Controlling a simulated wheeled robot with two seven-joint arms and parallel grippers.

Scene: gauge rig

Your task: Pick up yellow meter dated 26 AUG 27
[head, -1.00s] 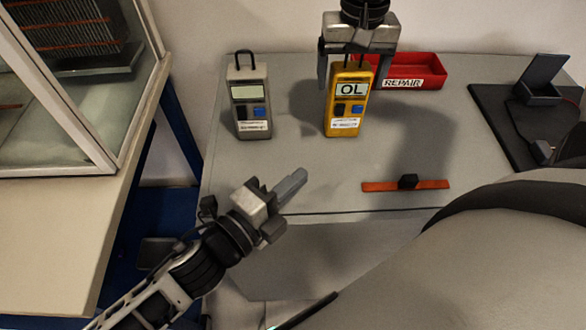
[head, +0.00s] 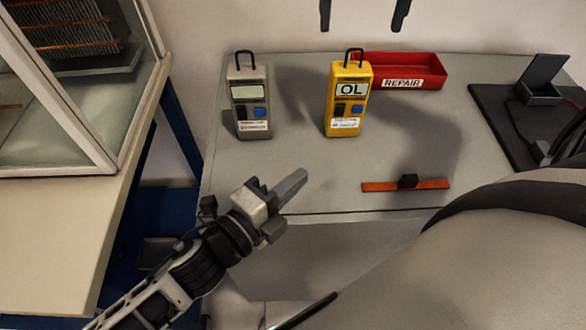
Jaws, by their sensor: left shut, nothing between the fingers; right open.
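The yellow meter (head: 347,108) stands upright on the grey table, with a black loop handle on top and "OL" on its display. The label on its lower front is too small to read. A grey meter (head: 250,105) stands upright to its left, also with a loop handle and a small label. My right gripper (head: 363,18) shows only its two fingertips at the top edge; they are apart, empty, and above the yellow meter, not touching it. My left gripper (head: 292,186) is shut and empty over the table's front left part, in front of the meters.
A red tray (head: 436,76) marked REPAIR stands behind and right of the yellow meter. A black mat (head: 490,120) with an open box is at right. A glass cabinet (head: 95,150) stands at left.

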